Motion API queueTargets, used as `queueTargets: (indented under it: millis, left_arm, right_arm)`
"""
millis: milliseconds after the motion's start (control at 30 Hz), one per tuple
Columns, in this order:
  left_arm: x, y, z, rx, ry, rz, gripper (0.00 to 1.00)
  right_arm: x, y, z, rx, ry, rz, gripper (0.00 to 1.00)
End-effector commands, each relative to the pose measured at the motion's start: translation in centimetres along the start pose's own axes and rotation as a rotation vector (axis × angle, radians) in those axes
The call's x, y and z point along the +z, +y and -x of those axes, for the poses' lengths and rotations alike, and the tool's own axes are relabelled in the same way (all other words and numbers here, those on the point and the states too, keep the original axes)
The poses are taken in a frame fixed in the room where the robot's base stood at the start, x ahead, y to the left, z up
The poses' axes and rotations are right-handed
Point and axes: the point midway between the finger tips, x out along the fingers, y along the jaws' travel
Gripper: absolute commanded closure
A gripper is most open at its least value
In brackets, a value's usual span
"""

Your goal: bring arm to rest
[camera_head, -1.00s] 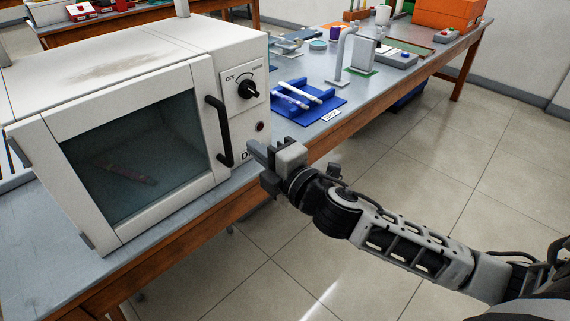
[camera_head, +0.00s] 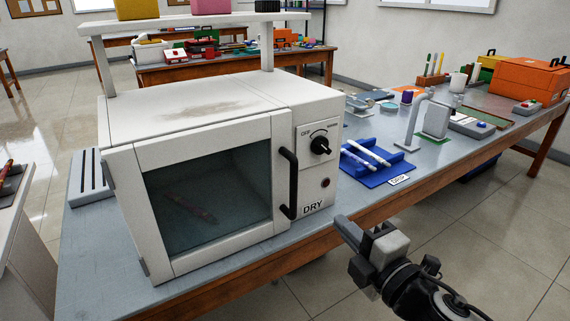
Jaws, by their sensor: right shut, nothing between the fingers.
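My right gripper (camera_head: 352,232) is at the lower middle right of the head view, just off the bench's front edge. It is shut and holds nothing. It is to the right of the white drying oven (camera_head: 190,115) and touches nothing that I can see. The oven's glass door (camera_head: 207,192) looks shut, with a black vertical handle (camera_head: 289,184) on its right side. A reddish-brown object (camera_head: 190,207) shows dimly behind the glass. My left gripper is not in view.
The workbench (camera_head: 280,252) runs from lower left to upper right. A blue rack (camera_head: 378,165) with white pen-like items lies right of the oven. A lamp-like stand (camera_head: 412,122) and an orange case (camera_head: 530,80) stand farther back. Clear floor (camera_head: 490,235) lies at right.

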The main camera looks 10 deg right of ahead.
Motion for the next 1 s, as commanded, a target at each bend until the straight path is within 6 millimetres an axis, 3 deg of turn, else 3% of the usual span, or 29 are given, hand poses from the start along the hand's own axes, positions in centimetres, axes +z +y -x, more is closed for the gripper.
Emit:
queueTargets:
  millis: [67, 167, 333, 500, 633, 1000]
  left_arm:
    - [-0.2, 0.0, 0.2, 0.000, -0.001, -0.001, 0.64]
    - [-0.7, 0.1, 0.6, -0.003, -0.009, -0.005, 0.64]
    - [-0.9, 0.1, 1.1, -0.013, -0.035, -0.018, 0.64]
    - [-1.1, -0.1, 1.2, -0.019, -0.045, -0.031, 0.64]
    - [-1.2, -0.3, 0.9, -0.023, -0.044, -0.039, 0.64]
    - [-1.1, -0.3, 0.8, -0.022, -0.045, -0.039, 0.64]
  right_arm:
    - [-0.2, -0.9, 0.2, -0.029, -0.008, -0.067, 1.00]
    - [-1.0, -4.1, 1.4, -0.130, -0.048, -0.326, 1.00]
    - [-4.6, -11.8, 6.0, -0.354, -0.215, -0.998, 1.00]
    - [-8.3, -16.1, 10.2, -0.465, -0.393, -1.486, 1.00]
    - [-9.4, -17.2, 11.3, -0.486, -0.450, -1.623, 1.00]
    - [-9.4, -17.3, 11.3, -0.487, -0.449, -1.626, 1.00]
